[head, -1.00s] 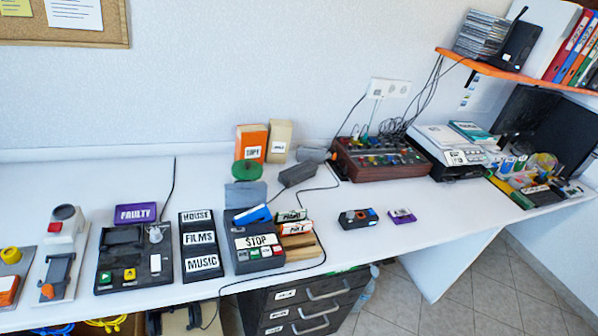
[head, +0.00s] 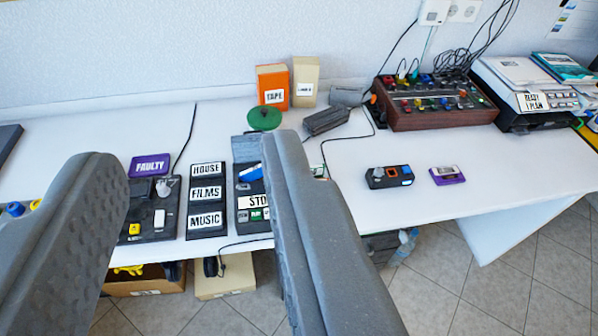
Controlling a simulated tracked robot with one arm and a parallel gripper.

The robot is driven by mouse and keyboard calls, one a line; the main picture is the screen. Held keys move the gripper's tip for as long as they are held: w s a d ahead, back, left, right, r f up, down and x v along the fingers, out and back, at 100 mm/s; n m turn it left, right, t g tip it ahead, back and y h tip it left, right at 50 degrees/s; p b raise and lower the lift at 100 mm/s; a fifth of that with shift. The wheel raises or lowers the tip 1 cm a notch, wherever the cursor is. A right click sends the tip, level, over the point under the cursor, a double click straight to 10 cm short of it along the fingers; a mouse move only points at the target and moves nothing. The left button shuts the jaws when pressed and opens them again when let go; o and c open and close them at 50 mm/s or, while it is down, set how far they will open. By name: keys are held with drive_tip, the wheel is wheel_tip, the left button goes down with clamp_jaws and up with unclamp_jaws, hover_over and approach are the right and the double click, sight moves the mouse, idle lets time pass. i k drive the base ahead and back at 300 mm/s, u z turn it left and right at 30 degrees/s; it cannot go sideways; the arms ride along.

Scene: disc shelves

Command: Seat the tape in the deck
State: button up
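A blue tape (head: 250,172) sits slanted at the bay of the dark deck (head: 246,201), which carries a label partly reading "STOP". The deck's grey lid (head: 244,148) stands raised behind the tape. My right finger covers the right part of the deck and part of the tape, so how deep the tape sits cannot be told. My gripper (head: 195,155) is open and empty, its two grey fingers wide apart in front of the desk. Neither finger is seen gripping anything.
Left of the deck are a black label panel (head: 206,200) and another black device (head: 150,222) behind which lies a purple "FAULTY" box (head: 149,165). A small black device (head: 388,177) and a purple cassette (head: 447,175) lie right. The white desktop (head: 480,200) is clear near them.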

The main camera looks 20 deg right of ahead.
sight(260, 186)
drive_tip(key=z, duration=0.15)
drive_tip(key=i, duration=1)
drive_tip(key=u, duration=0.1)
